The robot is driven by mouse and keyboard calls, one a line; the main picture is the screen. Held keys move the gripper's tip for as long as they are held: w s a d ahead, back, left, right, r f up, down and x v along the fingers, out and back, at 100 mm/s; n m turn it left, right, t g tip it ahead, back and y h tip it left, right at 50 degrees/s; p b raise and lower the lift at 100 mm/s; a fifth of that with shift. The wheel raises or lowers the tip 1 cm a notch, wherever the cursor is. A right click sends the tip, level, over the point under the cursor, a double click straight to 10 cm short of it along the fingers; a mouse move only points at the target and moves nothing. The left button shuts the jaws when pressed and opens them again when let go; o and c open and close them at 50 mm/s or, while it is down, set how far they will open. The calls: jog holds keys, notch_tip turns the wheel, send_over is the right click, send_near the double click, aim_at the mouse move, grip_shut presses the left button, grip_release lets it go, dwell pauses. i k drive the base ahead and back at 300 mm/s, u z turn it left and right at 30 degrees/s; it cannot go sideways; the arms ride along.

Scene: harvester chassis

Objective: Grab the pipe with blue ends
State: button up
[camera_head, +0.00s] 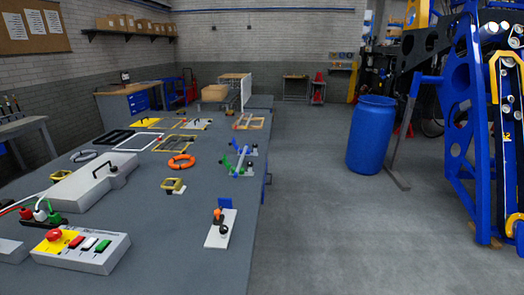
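I cannot clearly make out a pipe with blue ends. On the grey workbench (190,228), near its right edge, a small assembly (240,162) has a pale bar, green parts and blue bits; it is too small to tell whether it holds the pipe. Nearer, a white plate (218,238) carries a small blue piece (225,203), an orange piece and a dark round knob. My gripper is not in view.
A control box (82,258) with coloured buttons, an orange ring (181,162) and a pale grey box (75,195) are on the bench. The floor (330,230) between is clear.

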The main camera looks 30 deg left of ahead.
aim_at(237, 172)
jog(key=u, duration=0.15)
jog(key=i, duration=2.05)
jog(key=u, duration=1.4)
jog(key=i, duration=1.05)
jog(key=u, duration=1.35)
jog(key=i, duration=0.25)
jog(key=u, duration=0.1)
